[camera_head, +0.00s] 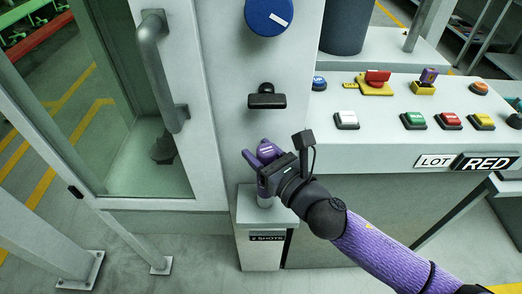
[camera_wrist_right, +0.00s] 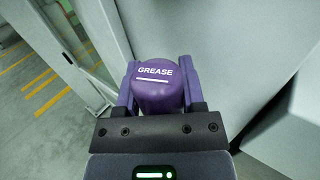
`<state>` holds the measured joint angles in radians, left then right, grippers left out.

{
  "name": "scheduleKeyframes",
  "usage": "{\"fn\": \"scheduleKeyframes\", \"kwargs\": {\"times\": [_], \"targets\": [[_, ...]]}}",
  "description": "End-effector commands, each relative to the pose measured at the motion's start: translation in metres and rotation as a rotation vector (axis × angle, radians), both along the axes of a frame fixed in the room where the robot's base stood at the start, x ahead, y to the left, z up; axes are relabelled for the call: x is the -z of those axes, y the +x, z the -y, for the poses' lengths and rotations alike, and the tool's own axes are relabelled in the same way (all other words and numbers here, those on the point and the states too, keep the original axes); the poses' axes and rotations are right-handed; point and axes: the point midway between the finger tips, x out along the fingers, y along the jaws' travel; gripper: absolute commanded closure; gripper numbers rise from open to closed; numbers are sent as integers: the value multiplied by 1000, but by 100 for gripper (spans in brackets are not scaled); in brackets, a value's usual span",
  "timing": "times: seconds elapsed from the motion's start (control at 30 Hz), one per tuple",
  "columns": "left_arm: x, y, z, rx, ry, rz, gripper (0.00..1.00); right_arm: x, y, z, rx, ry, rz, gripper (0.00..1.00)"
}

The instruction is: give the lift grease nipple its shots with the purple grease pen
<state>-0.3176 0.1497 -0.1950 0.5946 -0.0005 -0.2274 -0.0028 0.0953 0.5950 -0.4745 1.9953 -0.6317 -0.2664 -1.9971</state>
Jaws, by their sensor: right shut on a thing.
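The purple grease pen (camera_wrist_right: 157,92) is upright between my right gripper's (camera_head: 265,158) two purple fingers, which are shut on it. In the wrist view its cap reads GREASE above a white line. In the head view the pen (camera_head: 267,150) is over a low grey post (camera_head: 264,218) whose front label seems to read 2 SHOTS. A short grey part shows under the fingers at the post's top. The grease nipple cannot be made out there, and I cannot tell whether the pen touches it. My left gripper is not in view.
A cabinet wall with a blue knob (camera_head: 269,16) and a black clip-like fitting (camera_head: 267,97) rises behind the post. A glass door with a grey handle (camera_head: 161,70) is at left. A button console (camera_head: 385,140) stands at right, near my right forearm.

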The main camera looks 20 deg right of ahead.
Motion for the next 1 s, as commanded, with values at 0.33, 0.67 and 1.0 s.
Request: {"fn": "scheduleKeyframes", "kwargs": {"times": [0.33,0.67,1.0], "targets": [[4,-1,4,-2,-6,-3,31,5,0,0,0,0,1,100],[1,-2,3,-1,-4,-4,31,3,0,0,0,0,0,100],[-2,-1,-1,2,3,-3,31,0,0,0,0,0,1,100]]}}
